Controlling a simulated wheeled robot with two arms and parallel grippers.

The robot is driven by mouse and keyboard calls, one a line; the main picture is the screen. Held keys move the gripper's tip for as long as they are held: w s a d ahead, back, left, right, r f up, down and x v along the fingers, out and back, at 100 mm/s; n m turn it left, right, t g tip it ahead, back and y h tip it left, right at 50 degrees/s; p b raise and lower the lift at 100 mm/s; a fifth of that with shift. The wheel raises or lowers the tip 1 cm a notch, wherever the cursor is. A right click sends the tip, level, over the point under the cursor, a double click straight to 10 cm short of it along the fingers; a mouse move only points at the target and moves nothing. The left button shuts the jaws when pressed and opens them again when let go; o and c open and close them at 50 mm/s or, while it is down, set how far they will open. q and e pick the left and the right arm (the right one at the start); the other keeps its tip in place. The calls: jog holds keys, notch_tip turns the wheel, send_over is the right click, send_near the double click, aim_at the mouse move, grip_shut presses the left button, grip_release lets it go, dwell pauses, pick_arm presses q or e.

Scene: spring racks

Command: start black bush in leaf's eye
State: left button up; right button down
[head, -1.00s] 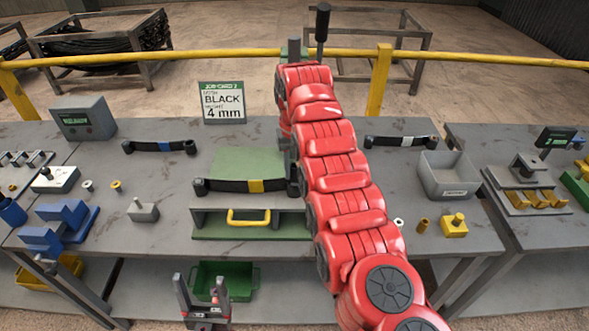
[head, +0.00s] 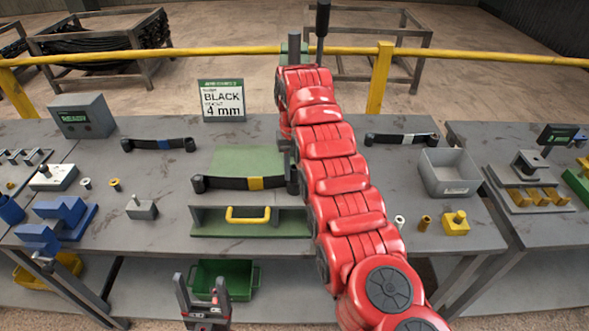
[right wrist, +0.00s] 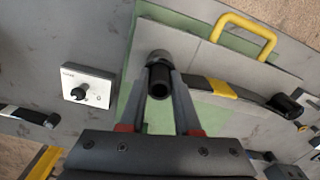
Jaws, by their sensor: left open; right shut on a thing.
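The leaf with a yellow band (head: 256,183) lies across the fixture (head: 285,222) in the middle of the bench. It also shows in the right wrist view (right wrist: 221,88). My right gripper (right wrist: 160,88) is shut on a hollow black bush (right wrist: 160,80) at the leaf's end opposite the far eye (right wrist: 286,104). I cannot tell whether the bush has entered the eye there. In the head view my red right arm hides this gripper and bush. My left gripper (head: 203,292) is open and empty, low in front of the bench. A job card (head: 223,100) reads BLACK, 4 mm.
Other leaves with a blue band (head: 163,144) and a white band (head: 409,139) lie at the back. A grey bin (head: 448,173) and a yellow block (head: 455,223) are at right. Small loose bushes (head: 115,184) and a grey block (head: 141,208) are at left.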

jog(key=shift+c, duration=0.3)
grip_release()
dwell(0.4)
jog(key=shift+r+p, duration=0.5)
jog(key=shift+r, duration=0.75)
notch_tip(320, 180, up, 4)
jog(key=p, duration=0.3)
jog(key=shift+r, duration=0.2)
